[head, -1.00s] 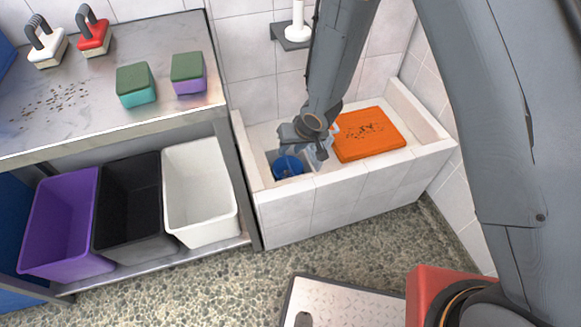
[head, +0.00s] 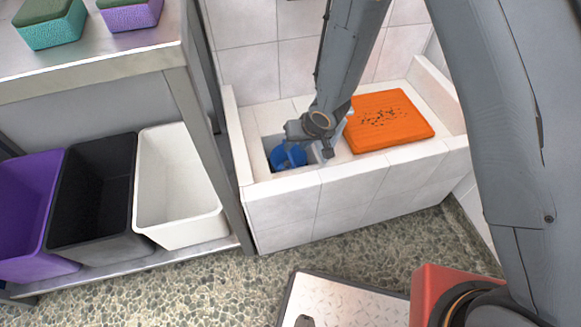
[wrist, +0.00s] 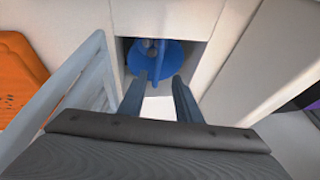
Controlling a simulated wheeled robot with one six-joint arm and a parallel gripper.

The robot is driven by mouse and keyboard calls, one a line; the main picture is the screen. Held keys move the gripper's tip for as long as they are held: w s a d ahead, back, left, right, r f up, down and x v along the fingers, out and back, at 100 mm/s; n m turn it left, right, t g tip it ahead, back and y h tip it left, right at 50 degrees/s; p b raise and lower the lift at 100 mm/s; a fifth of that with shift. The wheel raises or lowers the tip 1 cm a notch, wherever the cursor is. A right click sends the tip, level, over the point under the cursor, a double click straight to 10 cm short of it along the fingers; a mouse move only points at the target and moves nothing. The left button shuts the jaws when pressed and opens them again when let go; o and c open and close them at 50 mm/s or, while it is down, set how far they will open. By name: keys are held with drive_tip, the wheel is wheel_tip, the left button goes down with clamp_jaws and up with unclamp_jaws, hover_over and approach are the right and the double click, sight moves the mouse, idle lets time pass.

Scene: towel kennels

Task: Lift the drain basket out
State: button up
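The blue drain basket (head: 289,156) sits in a square opening at the left end of the white tiled basin (head: 330,193). In the wrist view the basket (wrist: 155,58) shows as a round blue piece with a small upright part in its middle, down inside the opening. My gripper (wrist: 160,82) is open and points at the basket, one finger toward each side of it. I see nothing between the fingers. In the head view my wrist hides the fingertips. I cannot tell how far above the basket they are.
A pale slatted grate (wrist: 72,98) stands close beside my gripper. An orange board (head: 388,122) with dark specks lies at the basin's right. White (head: 180,188), black (head: 93,200) and purple (head: 28,213) bins stand on the shelf at left. The basin's walls surround the opening.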

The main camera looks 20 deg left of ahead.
drive_tip(key=b+x, duration=0.1)
drive_tip(key=x, duration=0.2)
drive_tip(key=b+x, duration=0.1)
drive_tip(key=x, duration=0.2)
drive_tip(key=w+b+x, duration=0.1)
drive_tip(key=b+x, duration=0.1)
drive_tip(key=x, duration=0.2)
drive_tip(key=shift+s+r, duration=0.1)
drive_tip(key=shift+r, duration=0.05)
clamp_jaws()
